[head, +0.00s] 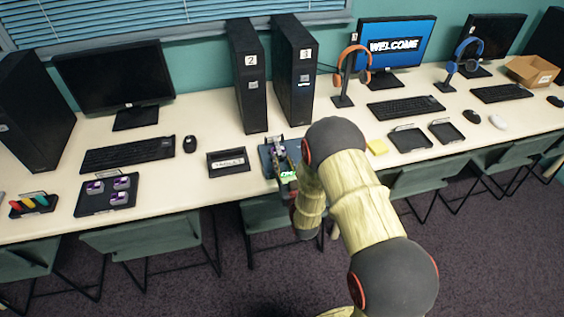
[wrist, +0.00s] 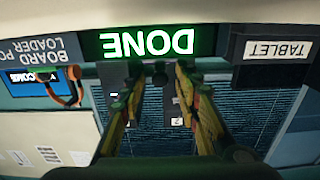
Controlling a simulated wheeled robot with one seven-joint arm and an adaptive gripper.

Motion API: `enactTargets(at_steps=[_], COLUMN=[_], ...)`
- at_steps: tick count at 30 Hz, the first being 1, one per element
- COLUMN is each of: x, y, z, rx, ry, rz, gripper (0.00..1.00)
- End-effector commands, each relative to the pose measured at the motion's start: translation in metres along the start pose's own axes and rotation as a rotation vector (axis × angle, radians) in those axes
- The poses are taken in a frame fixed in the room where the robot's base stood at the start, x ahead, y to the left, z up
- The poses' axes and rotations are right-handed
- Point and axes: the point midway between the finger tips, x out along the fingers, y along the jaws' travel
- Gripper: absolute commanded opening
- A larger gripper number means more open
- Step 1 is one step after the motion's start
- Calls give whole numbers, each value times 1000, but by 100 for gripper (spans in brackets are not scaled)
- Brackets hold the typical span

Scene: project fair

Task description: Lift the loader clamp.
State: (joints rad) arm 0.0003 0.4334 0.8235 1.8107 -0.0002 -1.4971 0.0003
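The board port loader (head: 266,158) is a dark blue-grey plate with small upright metal parts, on the table in front of the two black towers. Its lit green DONE sign (wrist: 146,43) is upside down at the top of the wrist view. A small dark round knob (wrist: 160,76) shows just below the sign; it may be part of the clamp, but I cannot tell the clamp's position. My gripper (wrist: 157,78) has its two fingers apart, one each side of this knob, with nothing visibly held. In the head view my arm hides part of the loader.
The towers marked 2 (head: 249,80) and 3 (head: 294,75) stand close behind the loader. A labelled black tray (head: 229,168) lies to its left, and a yellow pad (head: 377,147) to its right.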

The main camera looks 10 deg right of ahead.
Motion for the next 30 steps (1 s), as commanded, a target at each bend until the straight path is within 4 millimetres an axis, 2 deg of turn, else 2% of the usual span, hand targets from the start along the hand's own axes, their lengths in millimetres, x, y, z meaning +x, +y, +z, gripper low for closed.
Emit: enactTargets(at_steps=[6,15,30], x=[18,20,20], y=[0,0,0], z=[0,0,0], rx=[0,0,0], ry=[0,0,-1], rz=[0,0,0], gripper=[33,32,4])
